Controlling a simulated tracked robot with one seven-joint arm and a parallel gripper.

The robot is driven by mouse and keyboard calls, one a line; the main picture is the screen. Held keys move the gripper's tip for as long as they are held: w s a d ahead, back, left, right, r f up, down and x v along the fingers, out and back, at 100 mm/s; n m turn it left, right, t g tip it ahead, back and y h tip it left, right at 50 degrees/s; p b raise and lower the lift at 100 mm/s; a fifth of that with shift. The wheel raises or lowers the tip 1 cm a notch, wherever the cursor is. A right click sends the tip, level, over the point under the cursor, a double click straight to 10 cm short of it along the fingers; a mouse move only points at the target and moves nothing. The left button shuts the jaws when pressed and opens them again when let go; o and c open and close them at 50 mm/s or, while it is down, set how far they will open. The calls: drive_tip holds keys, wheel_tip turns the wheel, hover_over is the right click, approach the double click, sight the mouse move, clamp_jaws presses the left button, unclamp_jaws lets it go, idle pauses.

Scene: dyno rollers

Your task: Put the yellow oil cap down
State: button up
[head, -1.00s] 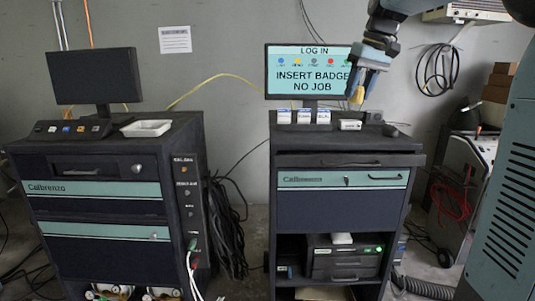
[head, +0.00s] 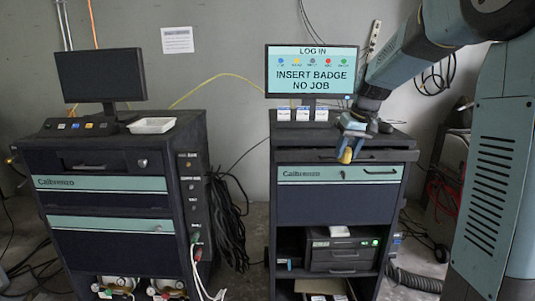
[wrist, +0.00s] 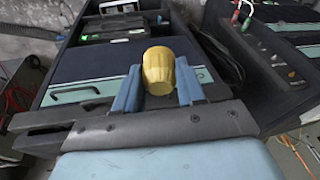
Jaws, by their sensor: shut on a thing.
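The yellow oil cap (wrist: 158,71) is between the two blue fingers of my gripper (wrist: 157,88) in the wrist view, with a finger against each side. In the head view, my gripper (head: 350,145) is at the front edge of the right cabinet's top, and the yellow oil cap (head: 346,155) shows at its lower end, in front of the cabinet's upper front. My gripper is shut on the cap. Whether the cap touches the cabinet cannot be told.
The right cabinet (head: 325,199) carries a monitor (head: 310,72) and small labelled boxes (head: 302,114) at the back of its top. The left cabinet (head: 103,240) holds a white tray (head: 151,125) and a dark monitor (head: 102,76). A gap with hanging cables (head: 229,215) separates the cabinets.

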drive_tip(key=w+f+m, duration=0.1)
drive_tip(key=w+f, duration=0.3)
drive_tip(key=f, duration=1.4)
drive_tip(key=w+f+m, duration=0.1)
drive_tip(key=w+f, duration=0.2)
drive_tip(key=f, duration=1.4)
drive_tip(key=s+f, duration=0.5)
drive_tip(key=f, duration=0.2)
drive_tip(key=shift+s, duration=0.4)
drive_tip(key=shift+f, duration=0.1)
